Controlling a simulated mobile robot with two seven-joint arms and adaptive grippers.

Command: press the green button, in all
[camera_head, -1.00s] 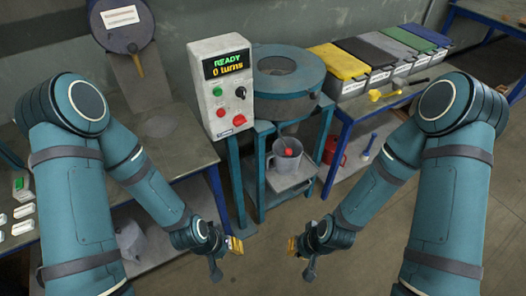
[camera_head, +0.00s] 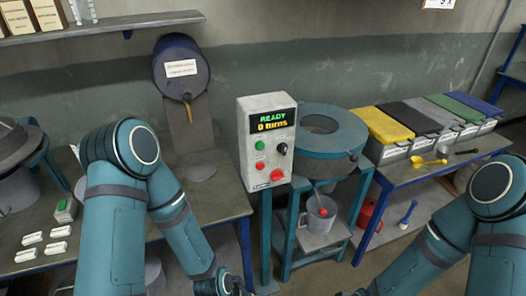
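The grey control box (camera_head: 266,142) stands on a blue post in the middle of the head view. Its display reads "READY 0 turns". The green button (camera_head: 260,145) is on the left of its face. A red button sits below it, with a black knob and a larger red button to the right. My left gripper (camera_head: 234,286) is at the bottom edge, well below the box, mostly cut off, so its opening does not show. My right arm (camera_head: 430,255) is at the lower right, and its gripper is out of the picture. Neither arm touches the box.
A round machine bowl (camera_head: 322,130) stands right of the box, with a grey jug (camera_head: 318,215) holding something red below. Lidded bins (camera_head: 383,137) and a yellow scoop (camera_head: 428,162) are on the right table. A drum (camera_head: 181,68) stands behind the left table. A small green-topped device (camera_head: 65,209) lies far left.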

